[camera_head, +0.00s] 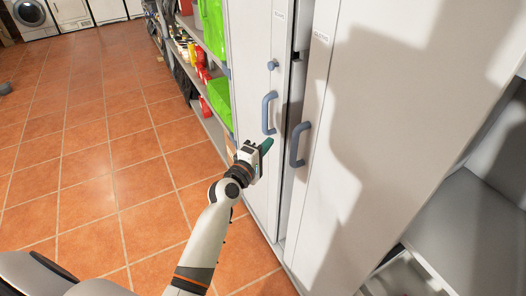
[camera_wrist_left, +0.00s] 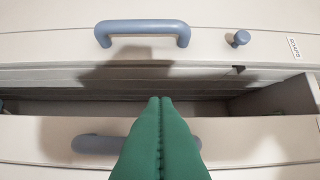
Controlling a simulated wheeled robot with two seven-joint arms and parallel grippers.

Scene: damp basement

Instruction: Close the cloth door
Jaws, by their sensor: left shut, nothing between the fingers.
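A tall pale cabinet has two doors side by side. The left door (camera_head: 255,40) has a blue-grey bar handle (camera_head: 268,112) and a round knob (camera_head: 272,65). The right door (camera_head: 345,110) has a similar bar handle (camera_head: 299,145). A gap shows between the doors, and the right door looks ajar. My left gripper (camera_head: 267,145) is shut and empty, with green fingers in front of the gap between the handles. In the left wrist view its fingertips (camera_wrist_left: 160,99) point at the gap.
Left of the cabinet, shelves (camera_head: 218,130) hold green bags (camera_head: 219,98) and red items. A grey bench-like surface (camera_head: 470,225) stands at the right. Washing machines (camera_head: 32,18) line the far wall. The tiled floor (camera_head: 90,150) on the left is mostly clear.

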